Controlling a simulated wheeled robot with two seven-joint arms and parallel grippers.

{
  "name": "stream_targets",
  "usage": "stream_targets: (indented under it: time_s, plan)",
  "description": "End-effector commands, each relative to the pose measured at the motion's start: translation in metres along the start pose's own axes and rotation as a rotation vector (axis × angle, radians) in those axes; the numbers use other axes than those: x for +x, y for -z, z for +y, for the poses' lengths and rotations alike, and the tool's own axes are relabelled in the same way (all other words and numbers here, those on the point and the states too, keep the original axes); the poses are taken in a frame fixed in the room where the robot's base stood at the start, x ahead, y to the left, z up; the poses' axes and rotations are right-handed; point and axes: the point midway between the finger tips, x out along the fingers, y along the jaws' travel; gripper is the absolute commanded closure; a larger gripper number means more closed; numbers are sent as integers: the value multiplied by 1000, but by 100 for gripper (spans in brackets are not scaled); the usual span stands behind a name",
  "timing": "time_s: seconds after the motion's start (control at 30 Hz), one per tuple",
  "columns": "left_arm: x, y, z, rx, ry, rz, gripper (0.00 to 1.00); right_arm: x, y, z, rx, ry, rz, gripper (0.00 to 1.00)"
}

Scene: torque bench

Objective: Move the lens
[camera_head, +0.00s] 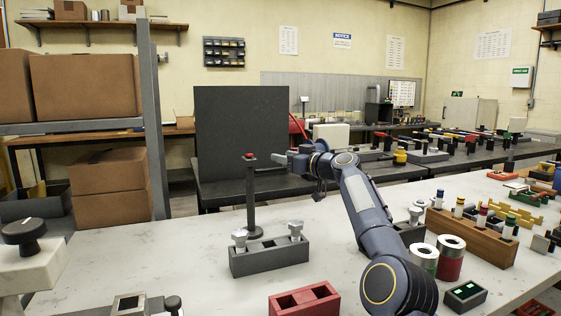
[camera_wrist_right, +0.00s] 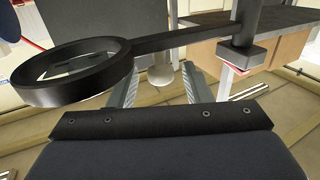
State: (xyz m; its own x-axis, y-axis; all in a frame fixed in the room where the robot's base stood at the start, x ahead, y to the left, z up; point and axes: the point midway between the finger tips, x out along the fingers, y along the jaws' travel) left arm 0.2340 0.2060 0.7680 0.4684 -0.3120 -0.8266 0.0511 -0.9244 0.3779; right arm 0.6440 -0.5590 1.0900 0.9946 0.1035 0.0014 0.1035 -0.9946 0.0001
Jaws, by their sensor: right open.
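The lens is a black ring (camera_wrist_right: 72,74) on a thin black bar, in the right wrist view. The bar runs to a dark post (camera_wrist_right: 242,28) with a red cap. In the head view the post (camera_head: 252,198) stands upright on a round base, its red top before a dark panel; the lens is hard to make out there. My right gripper (camera_head: 284,159) is just right of the post top. In the wrist view its fingers (camera_wrist_right: 160,76) are apart and empty, with the bar crossing beyond their tips; contact cannot be told. My left gripper is not in view.
A grey block (camera_head: 270,258) with two silver-topped pieces stands in front of the post. A red block (camera_head: 304,300) lies at the front edge. Rolls (camera_head: 450,258) and a wooden rack (camera_head: 472,236) stand right of my arm.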

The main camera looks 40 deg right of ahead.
Motion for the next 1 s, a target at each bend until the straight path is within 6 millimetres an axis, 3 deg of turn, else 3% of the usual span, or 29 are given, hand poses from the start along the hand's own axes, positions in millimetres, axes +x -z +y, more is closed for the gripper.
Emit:
stream_targets:
  time_s: [0.1, 0.3, 1.0]
  plan:
    - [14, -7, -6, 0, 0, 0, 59, -23, -4, 1, -2, -3, 0, 55]
    - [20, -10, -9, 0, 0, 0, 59, -47, -2, 0, -1, -1, 0, 55]
    - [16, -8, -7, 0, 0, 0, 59, -51, 5, 0, 0, 0, 1, 55]
